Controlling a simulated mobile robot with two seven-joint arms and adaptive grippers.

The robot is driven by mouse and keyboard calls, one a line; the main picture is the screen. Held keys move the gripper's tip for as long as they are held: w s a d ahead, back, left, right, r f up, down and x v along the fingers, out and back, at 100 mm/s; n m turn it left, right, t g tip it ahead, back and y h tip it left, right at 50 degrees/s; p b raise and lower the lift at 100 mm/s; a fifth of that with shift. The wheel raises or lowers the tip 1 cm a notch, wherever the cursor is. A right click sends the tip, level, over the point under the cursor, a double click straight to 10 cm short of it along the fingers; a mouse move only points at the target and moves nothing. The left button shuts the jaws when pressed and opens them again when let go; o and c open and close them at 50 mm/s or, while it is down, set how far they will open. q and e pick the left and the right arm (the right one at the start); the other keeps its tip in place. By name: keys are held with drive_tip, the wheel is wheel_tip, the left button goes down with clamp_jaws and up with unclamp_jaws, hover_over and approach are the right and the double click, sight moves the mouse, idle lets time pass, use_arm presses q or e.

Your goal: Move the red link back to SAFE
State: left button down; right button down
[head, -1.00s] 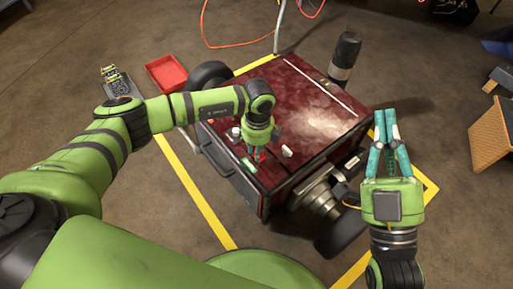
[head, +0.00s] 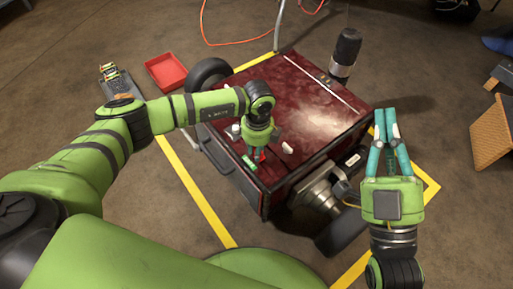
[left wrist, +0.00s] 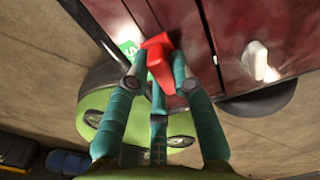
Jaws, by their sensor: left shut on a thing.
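The red link (left wrist: 160,62) is a small red handle on the dark red box (head: 310,85). In the left wrist view it sits between the teal fingers of my left gripper (left wrist: 158,82), which is shut on it. In the head view the left gripper (head: 259,153) points down at the box's front left part, and only a bit of the red link (head: 263,156) shows. A green label (left wrist: 128,49) lies just left of the link; its full text is unreadable. It also shows in the head view (head: 249,163). My right gripper (head: 386,114) is raised, empty, right of the box.
A white knob (head: 288,148) stands on the box top, right of the left gripper. A red tray (head: 166,72) lies on the floor at the back left. A dark cylinder (head: 346,48) rises behind the box. Yellow floor lines (head: 195,190) surround the box.

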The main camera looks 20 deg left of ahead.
use_arm(q)
drive_tip(key=shift+f, duration=0.45)
drive_tip(key=c, duration=1)
unclamp_jaws()
wheel_tip(320, 180, up, 12)
drive_tip(key=shift+w+d, duration=0.1)
